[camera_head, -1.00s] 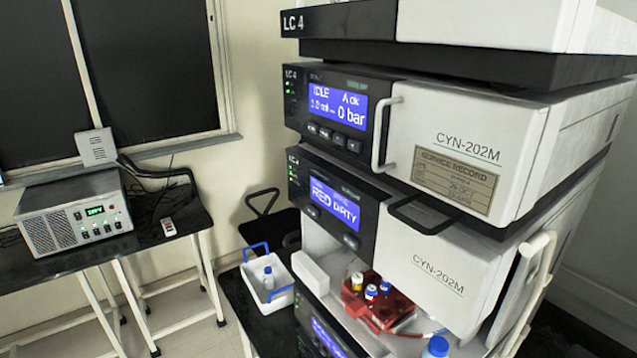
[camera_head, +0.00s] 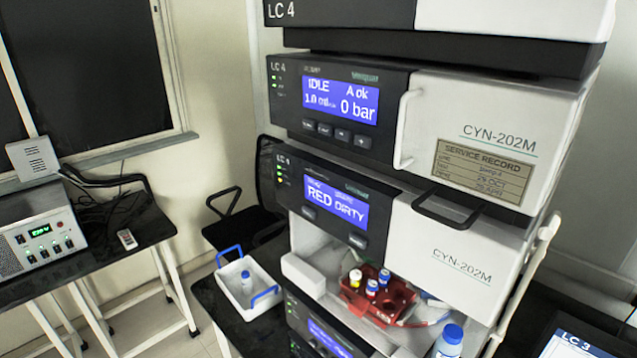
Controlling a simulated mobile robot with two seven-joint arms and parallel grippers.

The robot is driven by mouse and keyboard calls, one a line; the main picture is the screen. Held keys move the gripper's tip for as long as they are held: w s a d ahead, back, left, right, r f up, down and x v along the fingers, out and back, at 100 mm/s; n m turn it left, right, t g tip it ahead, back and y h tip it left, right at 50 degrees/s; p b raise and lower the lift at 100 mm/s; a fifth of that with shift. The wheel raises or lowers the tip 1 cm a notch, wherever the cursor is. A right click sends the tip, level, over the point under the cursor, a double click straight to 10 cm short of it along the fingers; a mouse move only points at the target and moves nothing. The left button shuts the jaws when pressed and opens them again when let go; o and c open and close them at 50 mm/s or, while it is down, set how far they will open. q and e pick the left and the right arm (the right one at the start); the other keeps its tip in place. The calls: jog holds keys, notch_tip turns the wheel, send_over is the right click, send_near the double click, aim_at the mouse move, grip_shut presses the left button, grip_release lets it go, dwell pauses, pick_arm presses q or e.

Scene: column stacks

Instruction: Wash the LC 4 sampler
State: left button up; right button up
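The LC 4 stack fills the middle of the head view. Its sampler module (camera_head: 462,262) shows a screen (camera_head: 337,205) reading "RED DIRTY", and its front is open below. Inside, a red vial tray (camera_head: 408,296) holds several vials with white, blue and yellow caps. A bottle with a blue cap (camera_head: 449,342) stands at the front right of the opening, cut by the lower edge. Above, the pump module (camera_head: 485,130) shows "IDLE", "A ok" and "0 bar" on its screen (camera_head: 340,97). Neither of my grippers is in view.
A white carrier with blue handles (camera_head: 247,284), holding a small blue-capped bottle (camera_head: 246,282), stands on the black bench left of the stack. A grey control box (camera_head: 40,238) and a small handheld device (camera_head: 126,239) are on the left table. An LC 3 panel (camera_head: 580,345) shows bottom right.

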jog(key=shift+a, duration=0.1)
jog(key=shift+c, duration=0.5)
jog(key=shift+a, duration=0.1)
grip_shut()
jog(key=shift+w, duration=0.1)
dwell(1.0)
